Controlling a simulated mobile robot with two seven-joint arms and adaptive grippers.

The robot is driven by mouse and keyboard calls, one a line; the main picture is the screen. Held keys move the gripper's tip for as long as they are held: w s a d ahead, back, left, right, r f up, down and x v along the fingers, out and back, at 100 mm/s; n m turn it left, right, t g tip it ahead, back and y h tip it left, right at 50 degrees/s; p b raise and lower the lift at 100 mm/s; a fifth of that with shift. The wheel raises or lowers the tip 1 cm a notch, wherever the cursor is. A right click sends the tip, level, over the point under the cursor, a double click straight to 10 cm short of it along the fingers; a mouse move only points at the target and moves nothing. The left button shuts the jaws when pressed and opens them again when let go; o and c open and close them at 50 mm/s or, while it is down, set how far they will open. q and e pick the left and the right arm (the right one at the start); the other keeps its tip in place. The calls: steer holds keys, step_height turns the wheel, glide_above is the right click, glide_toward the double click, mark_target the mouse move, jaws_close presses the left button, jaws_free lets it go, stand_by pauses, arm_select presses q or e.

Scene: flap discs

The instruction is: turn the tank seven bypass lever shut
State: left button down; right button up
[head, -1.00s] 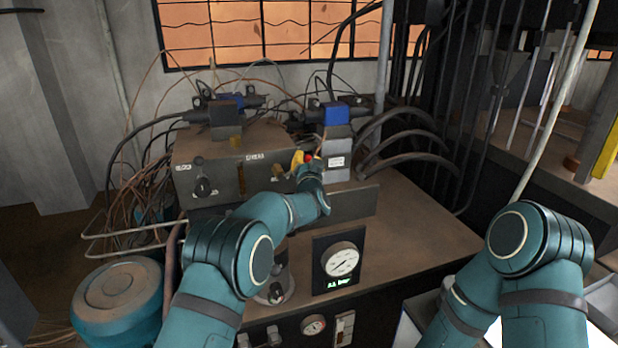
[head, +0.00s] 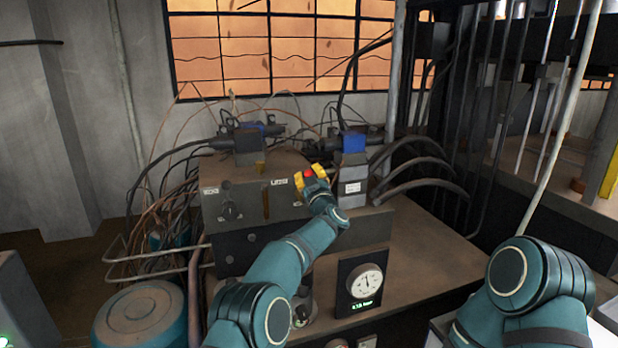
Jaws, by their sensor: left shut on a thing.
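My left gripper (head: 313,177), with yellow fingers, is at the right front of the dark valve block (head: 243,208). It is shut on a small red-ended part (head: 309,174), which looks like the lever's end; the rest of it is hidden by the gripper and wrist. The labels on the block are too small to read.
A teal drum (head: 140,315) stands at lower left. The brown bench top (head: 430,245) is clear to the right of the block.

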arm_select(q)
steer(key=shift+s+a+f+n+y, duration=0.1)
steer(key=shift+a+f+n+y, duration=0.3)
steer(key=shift+n, duration=0.4)
steer(key=shift+a+f+n, duration=0.1)
steer(key=shift+n, duration=0.2)
steer(key=c, duration=0.6)
jaws_free()
steer(key=shift+a+r, duration=0.1)
steer(key=shift+r, duration=0.15)
steer(key=shift+s, duration=0.15)
